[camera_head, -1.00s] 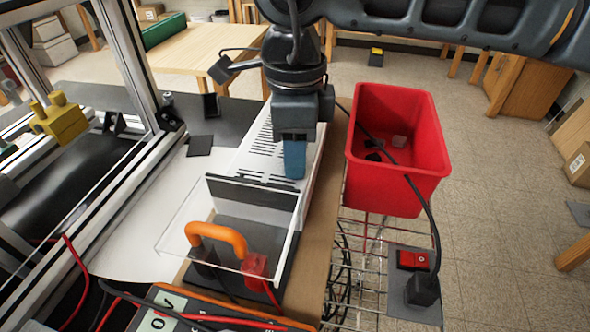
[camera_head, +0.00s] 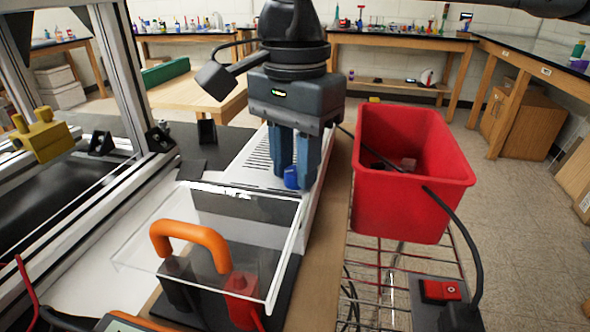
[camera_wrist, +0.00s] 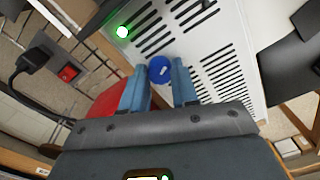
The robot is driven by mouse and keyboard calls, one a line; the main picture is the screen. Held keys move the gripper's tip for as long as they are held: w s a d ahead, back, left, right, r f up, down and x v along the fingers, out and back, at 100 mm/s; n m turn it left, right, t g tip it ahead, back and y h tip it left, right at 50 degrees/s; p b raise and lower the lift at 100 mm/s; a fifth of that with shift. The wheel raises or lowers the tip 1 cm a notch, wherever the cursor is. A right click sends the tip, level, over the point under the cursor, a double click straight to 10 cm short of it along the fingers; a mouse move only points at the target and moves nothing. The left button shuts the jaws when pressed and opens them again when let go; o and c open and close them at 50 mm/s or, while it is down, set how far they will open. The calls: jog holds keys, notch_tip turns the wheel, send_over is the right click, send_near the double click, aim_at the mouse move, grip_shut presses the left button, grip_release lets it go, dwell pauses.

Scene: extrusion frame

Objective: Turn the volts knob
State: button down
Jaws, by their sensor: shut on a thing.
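The volts knob is a round blue knob with a small white mark (camera_wrist: 160,69), on the white vented power supply (camera_wrist: 205,45). In the head view the knob (camera_head: 291,177) shows low between the blue fingers of my gripper (camera_head: 296,182). In the wrist view the two fingers of my gripper (camera_wrist: 160,80) sit on either side of the knob, and the gripper is shut on it. The contact faces are partly hidden. A green light (camera_wrist: 122,32) glows beside the vents in the wrist view.
A clear cover with an orange handle (camera_head: 188,236) stands in front of the power supply. A red bin (camera_head: 410,190) is close on the right, with a black cable and a red switch (camera_head: 440,290) below it. An aluminium frame (camera_head: 125,80) stands at the left.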

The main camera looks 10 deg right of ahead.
aim_at(295, 170)
jog(key=shift+n+b, duration=0.4)
jog(key=shift+n, duration=0.8)
jog(key=c, duration=0.9)
grip_release()
jog(key=shift+o, duration=0.2)
jog(key=shift+r, duration=0.1)
notch_tip(295, 170, up, 8)
jog(key=shift+f, duration=0.15)
